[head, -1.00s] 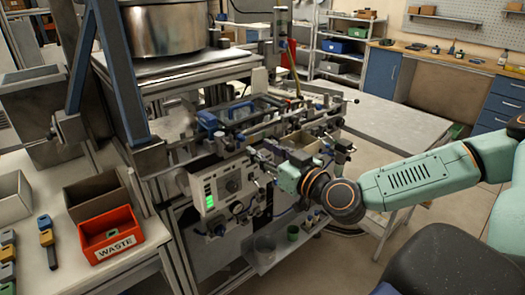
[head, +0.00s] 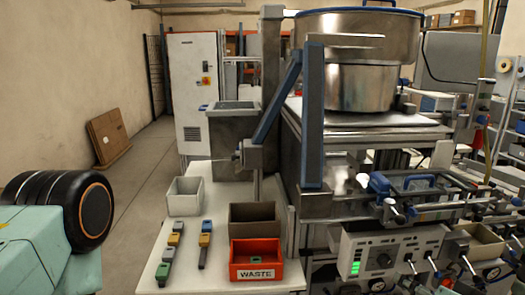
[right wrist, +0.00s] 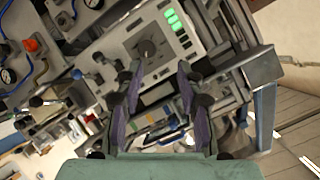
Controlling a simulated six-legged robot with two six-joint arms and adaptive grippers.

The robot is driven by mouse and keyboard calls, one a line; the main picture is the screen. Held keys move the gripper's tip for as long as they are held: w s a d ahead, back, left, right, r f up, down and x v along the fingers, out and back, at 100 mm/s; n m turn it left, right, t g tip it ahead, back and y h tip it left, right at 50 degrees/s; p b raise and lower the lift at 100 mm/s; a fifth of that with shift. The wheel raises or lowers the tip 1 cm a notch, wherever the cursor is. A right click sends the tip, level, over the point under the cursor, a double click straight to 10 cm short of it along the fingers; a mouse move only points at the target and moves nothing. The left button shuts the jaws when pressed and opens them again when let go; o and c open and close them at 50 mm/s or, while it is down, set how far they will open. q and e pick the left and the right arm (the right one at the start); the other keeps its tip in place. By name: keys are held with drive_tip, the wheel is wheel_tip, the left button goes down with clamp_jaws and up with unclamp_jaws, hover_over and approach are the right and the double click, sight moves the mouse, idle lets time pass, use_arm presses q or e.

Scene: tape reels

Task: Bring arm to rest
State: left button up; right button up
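My right gripper (right wrist: 158,88) shows in the right wrist view with its two purple-padded fingers spread apart and nothing held between them. Beyond the fingertips is the machine's control panel (right wrist: 150,45) with a dark knob and green lit bars; I cannot tell the exact gap. In the head view the same control panel (head: 380,258) is at the lower right, and I cannot make out the right gripper clearly among the fittings there. A green and black part of my left arm shows at the left edge of the head view; the left gripper is out of view.
A white table (head: 187,228) holds a red WASTE bin (head: 256,272) with a small green item inside, a brown bin (head: 253,216), a white bin (head: 185,195) and several coloured pieces (head: 205,240). A steel bowl (head: 357,80) tops the machine.

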drive_tip(key=s+a+f+n+g+h+b, duration=0.1)
drive_tip(key=s+f+g+b, duration=0.4)
drive_tip(key=s+f, duration=0.9)
drive_tip(key=s+a+f+n+g+h+b, duration=0.1)
drive_tip(key=s+a+f+n+g+b, duration=0.2)
drive_tip(key=s+f, duration=1.2)
drive_tip(key=a+f+g+b, duration=0.2)
drive_tip(key=a+f+g, duration=0.1)
drive_tip(key=f+g, duration=0.1)
drive_tip(key=shift+a+n+g, duration=0.25)
drive_tip(key=shift+n+g, duration=0.05)
drive_tip(key=shift+g, duration=0.1)
drive_tip(key=shift+s+d+r, duration=0.1)
drive_tip(key=shift+s, duration=0.05)
